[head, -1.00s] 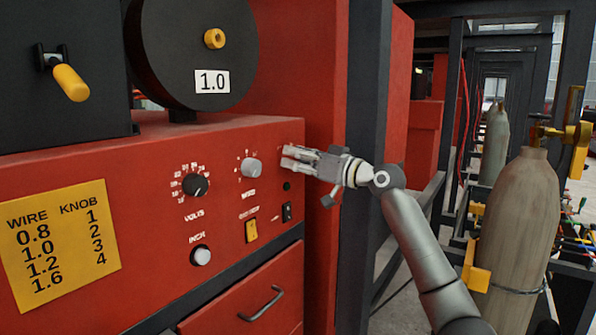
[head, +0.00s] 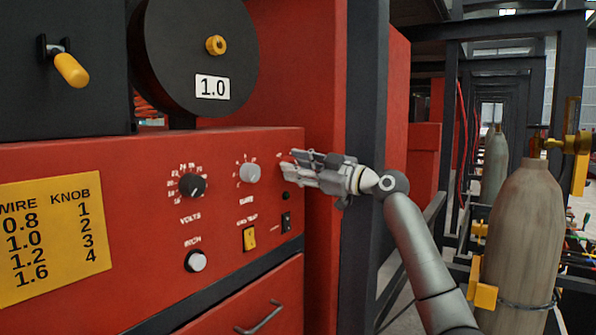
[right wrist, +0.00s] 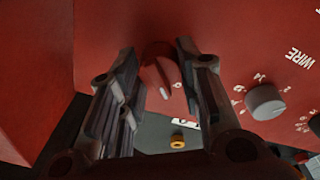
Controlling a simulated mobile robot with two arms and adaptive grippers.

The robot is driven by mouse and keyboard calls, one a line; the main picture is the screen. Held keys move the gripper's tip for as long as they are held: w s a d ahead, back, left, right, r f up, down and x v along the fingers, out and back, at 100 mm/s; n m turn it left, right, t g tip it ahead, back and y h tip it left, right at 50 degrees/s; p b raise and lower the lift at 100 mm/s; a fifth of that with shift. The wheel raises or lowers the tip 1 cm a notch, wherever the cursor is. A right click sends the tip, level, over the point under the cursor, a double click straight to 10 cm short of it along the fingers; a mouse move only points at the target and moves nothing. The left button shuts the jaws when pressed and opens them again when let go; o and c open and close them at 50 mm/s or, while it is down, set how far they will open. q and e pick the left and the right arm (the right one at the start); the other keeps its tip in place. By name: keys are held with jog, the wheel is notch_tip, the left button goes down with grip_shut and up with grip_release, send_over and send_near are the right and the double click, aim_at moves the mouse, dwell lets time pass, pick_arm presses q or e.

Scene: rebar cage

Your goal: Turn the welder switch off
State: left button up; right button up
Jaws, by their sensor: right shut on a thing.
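My right gripper (head: 290,166) is at the right end of the red welder's front panel (head: 130,165). In the right wrist view my right gripper (right wrist: 158,78) has its fingers on both sides of a red rotary switch (right wrist: 157,68) with a white pointer mark, and is shut on it. In the head view the fingers hide this switch. My left gripper is not in view.
A dark post (head: 366,120) stands close behind my right gripper. A gas cylinder (head: 520,240) stands at the right.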

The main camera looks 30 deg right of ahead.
dwell(0.4)
jog(key=o, duration=1)
jog(key=shift+o, duration=0.2)
jog(key=v, duration=1.2)
